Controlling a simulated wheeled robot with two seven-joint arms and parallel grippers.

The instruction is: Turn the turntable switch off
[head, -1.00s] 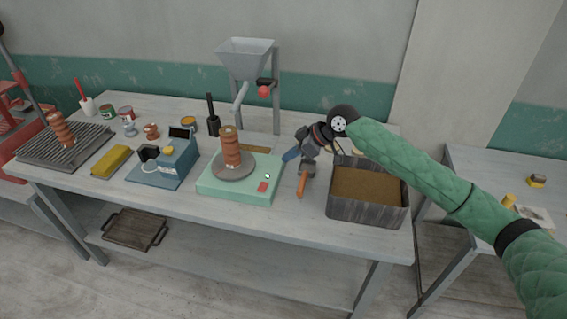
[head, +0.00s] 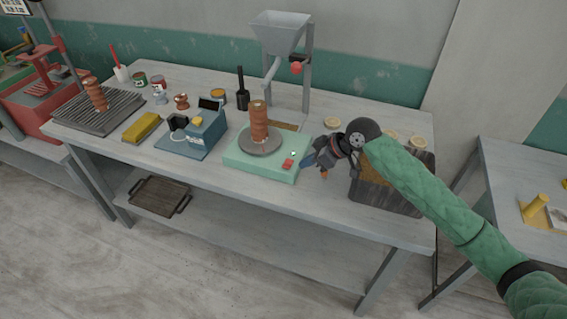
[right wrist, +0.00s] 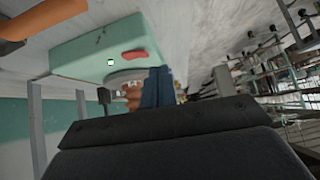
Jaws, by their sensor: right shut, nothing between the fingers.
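The turntable has a mint-green base (head: 247,164), with a grey disc (head: 262,146) carrying a ringed brown clay piece (head: 259,119). Its red switch (head: 288,164) sits on the front right of the base top, near a small pale-green light (head: 293,154). The right wrist view also shows the switch (right wrist: 134,55) and the light, bright green (right wrist: 110,63). My right gripper (head: 308,161) is shut and empty, just right of the switch and apparently apart from it. Its blue fingers (right wrist: 156,88) show in the right wrist view. My left gripper is out of view.
An orange handle (head: 323,174) lies close by my gripper. A blue device (head: 192,137) stands left, a hopper stand (head: 280,35) behind. The bench front before the turntable is clear.

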